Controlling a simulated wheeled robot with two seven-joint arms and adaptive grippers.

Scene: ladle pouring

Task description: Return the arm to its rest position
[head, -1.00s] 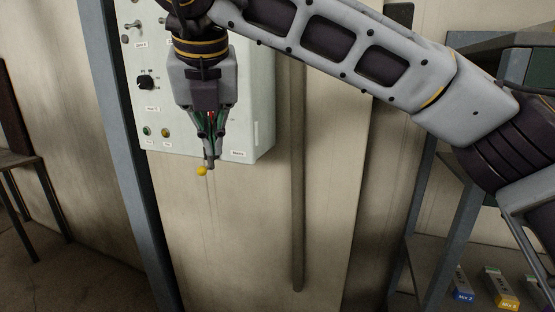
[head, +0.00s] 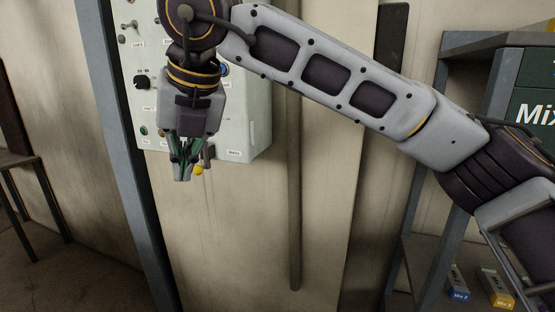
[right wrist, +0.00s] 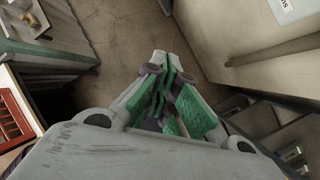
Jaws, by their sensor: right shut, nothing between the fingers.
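My right gripper (head: 183,176) hangs pointing down in front of the lower part of a pale control box on the wall in the head view. Its fingers are shut with nothing between them. In the right wrist view the gripper (right wrist: 168,62) shows its green-padded fingers closed together over the floor. My right arm reaches in from the right side of the head view, with its elbow low at the right edge. My left gripper is not in view.
The control box (head: 235,125) has knobs, labels and a yellow ball-ended lever (head: 199,169) close beside my fingers. A grey post (head: 125,150) stands left of it. At right is a shelf frame (head: 425,265) with a blue-labelled box (head: 460,295) and a yellow-labelled box (head: 503,301).

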